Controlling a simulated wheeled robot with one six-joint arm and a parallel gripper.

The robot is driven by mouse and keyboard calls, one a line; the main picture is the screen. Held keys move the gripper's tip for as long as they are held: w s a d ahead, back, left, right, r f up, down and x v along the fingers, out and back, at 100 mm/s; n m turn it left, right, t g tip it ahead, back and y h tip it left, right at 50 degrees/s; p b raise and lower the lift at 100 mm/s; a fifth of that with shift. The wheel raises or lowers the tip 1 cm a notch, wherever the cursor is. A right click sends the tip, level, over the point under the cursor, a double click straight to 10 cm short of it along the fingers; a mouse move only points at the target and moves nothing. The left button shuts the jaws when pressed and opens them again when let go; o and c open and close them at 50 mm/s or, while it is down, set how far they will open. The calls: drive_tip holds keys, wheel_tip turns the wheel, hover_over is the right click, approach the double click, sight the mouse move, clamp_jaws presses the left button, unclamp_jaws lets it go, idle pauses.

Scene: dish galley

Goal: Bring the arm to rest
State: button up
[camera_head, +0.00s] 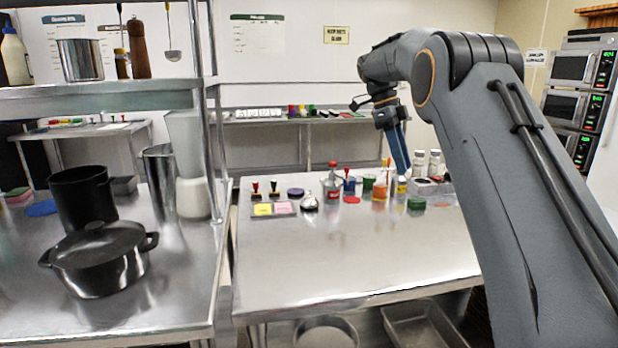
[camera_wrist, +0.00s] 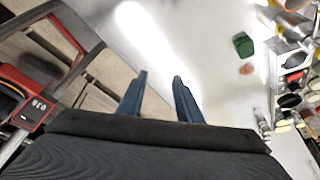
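My arm (camera_head: 500,150) rises from the lower right and bends over at the top. My gripper (camera_head: 402,170) hangs from it, pointing down over the back right part of the steel table (camera_head: 350,262). In the wrist view, the two blue fingers of my gripper (camera_wrist: 160,77) stand apart with nothing between them. Bare, shiny tabletop (camera_wrist: 190,30) shows beyond them. In the head view the fingers overlap, and their exact height above the table is hard to tell.
The table's front is clear. At left, a lidded black pot (camera_head: 98,262) stands on another counter, beneath a steel shelf (camera_head: 100,98). Ovens (camera_head: 566,107) stand at right.

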drive_tip(key=s+a+f+n+t+y, duration=0.1)
drive_tip(key=s+f+n, duration=0.6)
drive_tip(key=s, duration=0.5)
drive_tip(key=s+a+f+n+y, duration=0.1)
drive_tip(key=s+a+f+n, duration=0.1)
drive_tip(key=s+f+n, duration=0.5)
drive_tip(key=s+a+f+n+t+y, duration=0.1)
drive_tip(key=s+f+n, duration=0.6)
drive_tip(key=s, duration=1.2)
drive_tip(key=a+n, duration=0.1)
drive_tip(key=n, duration=0.2)
drive_tip(key=shift+s+a+f+t+y, duration=0.25)
drive_tip(key=shift+f+t+y, duration=0.05)
